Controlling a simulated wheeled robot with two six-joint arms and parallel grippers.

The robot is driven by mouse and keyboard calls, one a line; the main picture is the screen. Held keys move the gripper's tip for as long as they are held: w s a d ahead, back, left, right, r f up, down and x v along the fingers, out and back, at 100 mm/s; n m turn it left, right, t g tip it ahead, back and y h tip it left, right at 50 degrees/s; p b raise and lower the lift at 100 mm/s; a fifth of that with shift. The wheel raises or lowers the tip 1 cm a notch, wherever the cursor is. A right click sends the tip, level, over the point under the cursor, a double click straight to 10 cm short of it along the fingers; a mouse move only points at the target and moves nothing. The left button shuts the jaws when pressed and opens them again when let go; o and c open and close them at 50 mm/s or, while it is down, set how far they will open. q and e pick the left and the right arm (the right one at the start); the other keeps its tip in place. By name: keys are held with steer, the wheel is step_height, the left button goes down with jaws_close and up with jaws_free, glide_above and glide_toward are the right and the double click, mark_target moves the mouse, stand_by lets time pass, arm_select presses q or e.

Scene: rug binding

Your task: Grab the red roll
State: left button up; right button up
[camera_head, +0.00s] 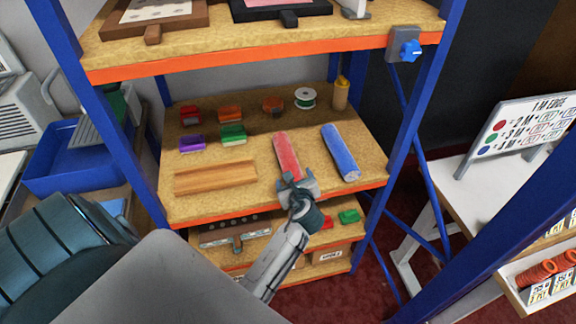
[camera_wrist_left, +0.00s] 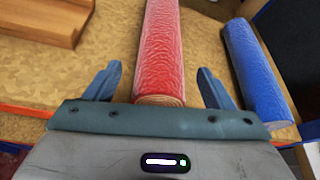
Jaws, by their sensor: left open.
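The red roll (camera_head: 286,150) lies on the middle shelf, its near end toward the front edge. In the left wrist view the red roll (camera_wrist_left: 160,35) runs away from me, its near end between my fingers. My left gripper (camera_head: 296,183) is at the near end of the roll. In the left wrist view the left gripper (camera_wrist_left: 159,70) is open, one finger on each side of the roll with a gap on both sides. My right gripper is not in view.
A blue roll (camera_head: 340,153) lies just right of the red roll. A wooden channelled block (camera_head: 215,177) lies to its left. Small coloured blocks, a spool (camera_head: 305,97) and a yellow bottle (camera_head: 341,93) stand behind. An upper shelf (camera_head: 260,52) and blue posts frame the space.

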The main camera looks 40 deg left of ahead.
mark_target(288, 160)
arm_select(q)
steer(key=shift+b+x, duration=0.6)
steer(key=shift+x, duration=0.8)
steer(key=shift+s, duration=0.1)
steer(key=c, duration=1.1)
steer(key=shift+r, duration=0.1)
